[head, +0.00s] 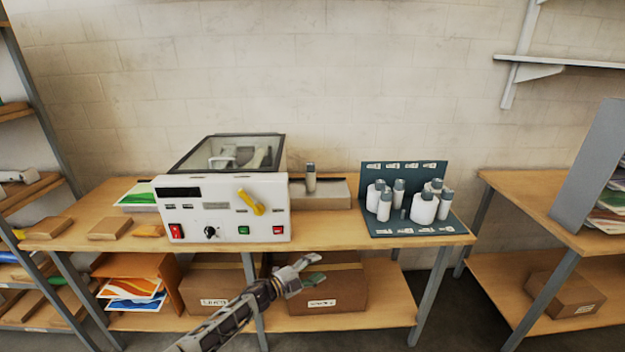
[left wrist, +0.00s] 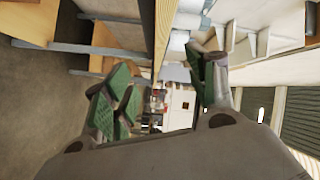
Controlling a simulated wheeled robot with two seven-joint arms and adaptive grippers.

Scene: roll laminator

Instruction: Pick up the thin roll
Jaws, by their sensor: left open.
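A blue-grey rack (head: 403,166) on the right part of the workbench holds several upright rolls, some thick and white, some thinner with grey tops. A thin roll (head: 399,191) stands among them; I cannot tell which one the task means. Another slim grey-topped roll (head: 310,177) stands on a low box beside the laminator (head: 222,207). My left gripper (head: 308,270) is open and empty in front of the bench's front edge, below the top, left of the rack and apart from the rolls. Its green-padded fingers show spread in the left wrist view (left wrist: 160,88). My right gripper is out of view.
Wooden blocks (head: 109,229) lie left of the laminator. Cardboard boxes (head: 335,290) and an orange paper holder (head: 136,265) fill the lower shelf. Another table (head: 520,190) stands at the right, past a gap. The bench top just left of the rack's front is clear.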

